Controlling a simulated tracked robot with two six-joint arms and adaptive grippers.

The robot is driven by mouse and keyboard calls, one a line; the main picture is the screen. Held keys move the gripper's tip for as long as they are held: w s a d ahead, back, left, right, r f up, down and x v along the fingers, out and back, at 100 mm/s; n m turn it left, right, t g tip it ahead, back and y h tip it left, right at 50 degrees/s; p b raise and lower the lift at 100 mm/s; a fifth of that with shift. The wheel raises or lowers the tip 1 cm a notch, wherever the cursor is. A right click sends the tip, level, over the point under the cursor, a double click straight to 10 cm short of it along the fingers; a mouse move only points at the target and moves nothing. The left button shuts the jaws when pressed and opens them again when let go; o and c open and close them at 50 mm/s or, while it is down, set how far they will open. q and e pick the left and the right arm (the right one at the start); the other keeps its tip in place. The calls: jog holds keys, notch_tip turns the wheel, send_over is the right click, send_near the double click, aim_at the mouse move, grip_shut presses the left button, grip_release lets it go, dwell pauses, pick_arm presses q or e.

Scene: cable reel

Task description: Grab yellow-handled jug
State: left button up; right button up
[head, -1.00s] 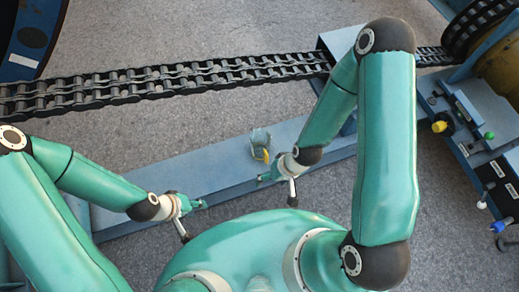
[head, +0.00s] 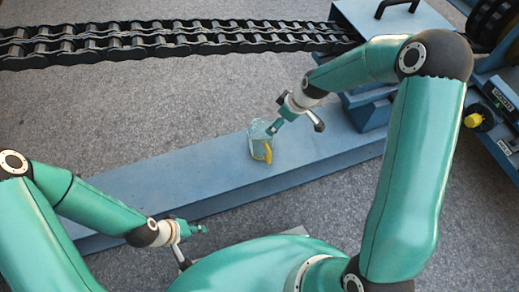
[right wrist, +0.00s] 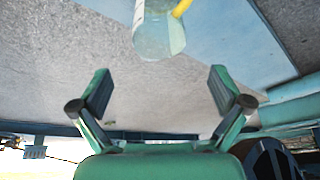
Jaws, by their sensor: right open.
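The jug (head: 258,138) is a clear, pale bluish vessel with a yellow handle (head: 262,153). It stands on the blue beam, and the handle faces the near side in the head view. The jug also shows at the top of the right wrist view (right wrist: 155,38), beyond the fingertips. My right gripper (right wrist: 160,75) is open, with nothing between its fingers. In the head view it is close beside the jug's upper right and overlaps its edge; contact cannot be told. My left gripper (head: 204,229) is away from the jug, near the beam's front edge; its opening is too small to read.
The long blue beam (head: 140,199) runs diagonally across the floor and is otherwise bare. A heavy chain (head: 110,43) crosses behind it. Grey floor (head: 130,120) between chain and beam is clear.

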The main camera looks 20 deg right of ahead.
jog(key=b, duration=0.2)
send_near(262, 136)
notch_tip(262, 136, up, 2)
jog(key=s+a, duration=0.3)
jog(key=x, duration=0.1)
jog(key=b+x, duration=0.1)
jog(key=x, duration=0.1)
jog(key=b+x, duration=0.1)
jog(key=x, duration=0.1)
jog(key=shift+w+d, duration=0.1)
jog(key=shift+w, duration=0.2)
jog(key=shift+c, duration=0.3)
jog(key=c, duration=0.9)
jog(key=shift+o, duration=0.2)
jog(key=shift+r, duration=0.1)
